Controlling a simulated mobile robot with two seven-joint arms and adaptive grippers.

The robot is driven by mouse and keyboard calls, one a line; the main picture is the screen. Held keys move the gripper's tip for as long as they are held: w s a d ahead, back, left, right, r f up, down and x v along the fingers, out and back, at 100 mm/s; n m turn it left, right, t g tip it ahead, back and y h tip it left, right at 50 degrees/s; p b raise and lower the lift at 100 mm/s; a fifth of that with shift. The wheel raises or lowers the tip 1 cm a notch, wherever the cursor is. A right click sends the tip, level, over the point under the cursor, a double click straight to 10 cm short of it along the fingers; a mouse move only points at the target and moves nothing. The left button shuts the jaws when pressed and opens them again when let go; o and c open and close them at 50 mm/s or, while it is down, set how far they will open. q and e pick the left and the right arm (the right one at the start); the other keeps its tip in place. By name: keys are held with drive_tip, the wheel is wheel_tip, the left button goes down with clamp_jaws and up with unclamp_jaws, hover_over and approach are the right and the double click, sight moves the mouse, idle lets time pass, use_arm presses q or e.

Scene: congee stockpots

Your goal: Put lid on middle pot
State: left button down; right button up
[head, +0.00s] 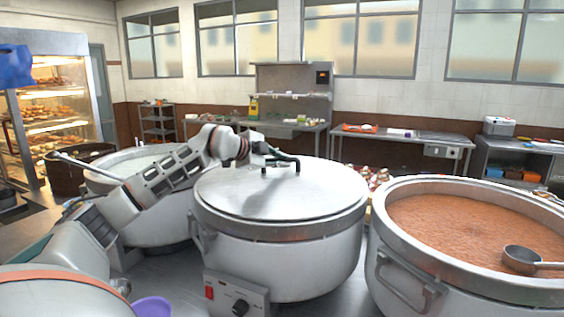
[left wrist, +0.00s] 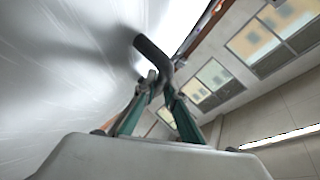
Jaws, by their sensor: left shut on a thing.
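The middle pot (head: 285,262) is a large pale metal stockpot with a red switch and a dark knob on its front. A round silver lid (head: 240,192) lies over its mouth and covers it; I cannot tell whether it rests fully on the rim. My left gripper (head: 270,160) reaches in from the left and is shut on the dark lid handle (head: 295,166). In the left wrist view the green fingers of the gripper (left wrist: 158,88) close around the handle (left wrist: 151,50), with the lid (left wrist: 65,75) filling the left side. My right gripper is not in view.
An open pot of orange-brown congee (head: 475,230) stands at right, with a ladle (head: 520,258) in it. Another pot (head: 150,232) stands at left behind my arm. A purple bowl (head: 153,306) is at the front edge. Steel tables (head: 400,138) line the back wall.

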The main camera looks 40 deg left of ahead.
use_arm(q)
drive_tip(key=shift+r, duration=0.25)
drive_tip(key=c, duration=2)
unclamp_jaws()
drive_tip(key=shift+c, duration=0.2)
drive_tip(key=shift+f, duration=0.3)
drive_tip(key=v, duration=0.9)
drive_tip(key=shift+r, duration=0.15)
drive_tip(key=shift+v, duration=1.05)
drive_tip(key=shift+s+d+r, duration=0.1)
drive_tip(key=shift+s+r, duration=0.15)
drive_tip(key=shift+s, duration=0.2)
drive_tip(key=shift+s, duration=0.1)
